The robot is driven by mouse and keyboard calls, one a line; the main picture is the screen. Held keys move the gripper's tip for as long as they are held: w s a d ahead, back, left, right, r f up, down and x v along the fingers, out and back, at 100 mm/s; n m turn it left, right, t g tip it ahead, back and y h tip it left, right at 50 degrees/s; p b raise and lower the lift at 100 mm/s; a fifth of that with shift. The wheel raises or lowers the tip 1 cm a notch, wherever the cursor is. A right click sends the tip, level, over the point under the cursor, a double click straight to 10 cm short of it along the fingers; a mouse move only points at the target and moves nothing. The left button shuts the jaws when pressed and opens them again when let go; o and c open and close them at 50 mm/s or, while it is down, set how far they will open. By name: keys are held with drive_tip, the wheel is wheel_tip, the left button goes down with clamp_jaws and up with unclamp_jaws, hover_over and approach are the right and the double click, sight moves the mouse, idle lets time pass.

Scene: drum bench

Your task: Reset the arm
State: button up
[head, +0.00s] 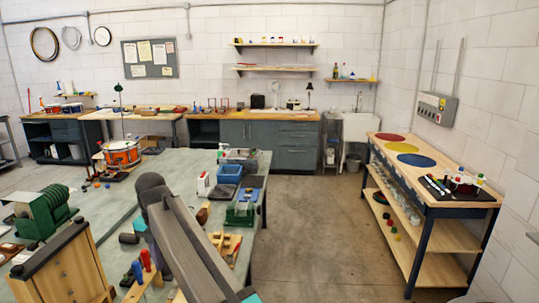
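My arm (203,250) shows in the head view, low and left of the middle. Its dark rounded joint (150,187) is the highest part in view. From there a long grey link slopes down to the right and leaves the picture at the bottom edge. My gripper is not in the picture, so I cannot see whether it is open or holds anything. My arm hides part of the bench top behind it.
The green-topped bench (184,166) holds an orange drum (122,154), a blue bin (229,168), a green machine (42,211) and a wooden drawer chest (67,264). A wooden shelf table (431,166) stands at the right. The floor (317,225) between is clear.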

drive_tip(key=w+d+f+m, duration=0.2)
drive_tip(key=d+f+m, duration=0.6)
drive_tip(key=d+f, duration=0.3)
drive_tip(key=w+d+f+m, duration=0.2)
drive_tip(key=d+f+m, duration=0.7)
drive_tip(key=d, duration=0.4)
drive_tip(key=s+d+f+m, duration=0.5)
drive_tip(key=d+f+m, duration=0.3)
drive_tip(key=d, duration=0.3)
drive_tip(key=s+d+f+m, duration=0.6)
drive_tip(key=d+f+m, duration=0.2)
drive_tip(key=d, duration=0.4)
drive_tip(key=s+f+g+b, duration=0.5)
drive_tip(key=s+f+b, duration=0.5)
drive_tip(key=s+f, duration=1.6)
drive_tip(key=shift+f+g, duration=0.4)
drive_tip(key=shift+f, duration=0.45)
drive_tip(key=shift+a, duration=0.1)
